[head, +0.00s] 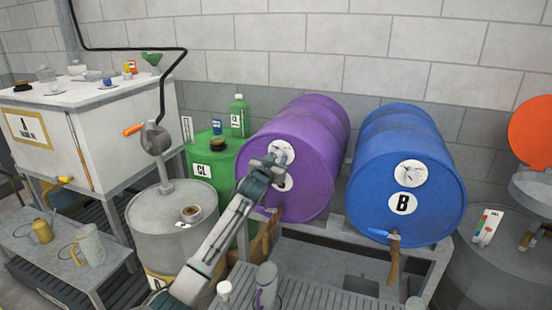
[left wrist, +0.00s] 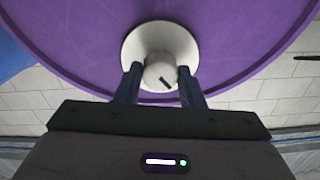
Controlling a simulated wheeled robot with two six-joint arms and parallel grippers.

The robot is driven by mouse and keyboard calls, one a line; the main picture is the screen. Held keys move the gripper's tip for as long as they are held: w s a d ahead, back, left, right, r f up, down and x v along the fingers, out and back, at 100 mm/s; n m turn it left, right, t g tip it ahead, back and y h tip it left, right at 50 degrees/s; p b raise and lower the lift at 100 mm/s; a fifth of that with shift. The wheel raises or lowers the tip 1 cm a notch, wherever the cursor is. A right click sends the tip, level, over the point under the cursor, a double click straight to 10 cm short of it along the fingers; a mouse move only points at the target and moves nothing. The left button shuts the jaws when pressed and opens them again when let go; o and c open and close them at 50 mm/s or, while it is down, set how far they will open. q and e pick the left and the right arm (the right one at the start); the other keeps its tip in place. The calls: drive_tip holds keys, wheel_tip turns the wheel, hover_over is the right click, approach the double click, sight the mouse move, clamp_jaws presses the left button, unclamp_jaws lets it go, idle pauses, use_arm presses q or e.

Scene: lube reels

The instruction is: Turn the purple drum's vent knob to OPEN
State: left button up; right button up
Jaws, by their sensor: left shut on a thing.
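The purple drum (head: 300,150) lies on its side on a grey rack, its round face toward me. Its vent knob (left wrist: 160,74) is a pale round knob with a dark pointer mark, in front of a white disc (left wrist: 181,40) on the drum face. My left gripper (head: 272,160) reaches up to the drum face and covers much of the knob in the head view. In the left wrist view its two fingers (left wrist: 160,82) are shut on the knob, one on each side. The dark mark slants toward the lower right in that view. I cannot read the dial's lettering. My right gripper is not in view.
A blue drum (head: 405,170) marked B lies to the right on the same rack. A green drum (head: 208,168) and a grey drum (head: 150,225) stand to the left. A mug (head: 265,284) and a small white cup (head: 225,290) are low in front, near my left arm.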

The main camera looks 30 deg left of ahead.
use_arm(q)
drive_tip(key=shift+r+m+p, duration=0.15)
drive_tip(key=shift+m+p, duration=0.45)
drive_tip(key=shift+m, duration=0.3)
drive_tip(key=shift+m+p, duration=0.65)
drive_tip(key=shift+m, duration=0.25)
drive_tip(key=m+p, duration=0.2)
drive_tip(key=shift+m, duration=0.3)
drive_tip(key=m+p, duration=0.3)
drive_tip(key=shift+m, duration=0.3)
drive_tip(key=shift+m+p, duration=2.3)
drive_tip(key=shift+m, duration=0.9)
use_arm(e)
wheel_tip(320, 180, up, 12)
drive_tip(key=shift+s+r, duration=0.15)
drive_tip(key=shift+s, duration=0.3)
use_arm(q)
drive_tip(key=shift+f, duration=0.2)
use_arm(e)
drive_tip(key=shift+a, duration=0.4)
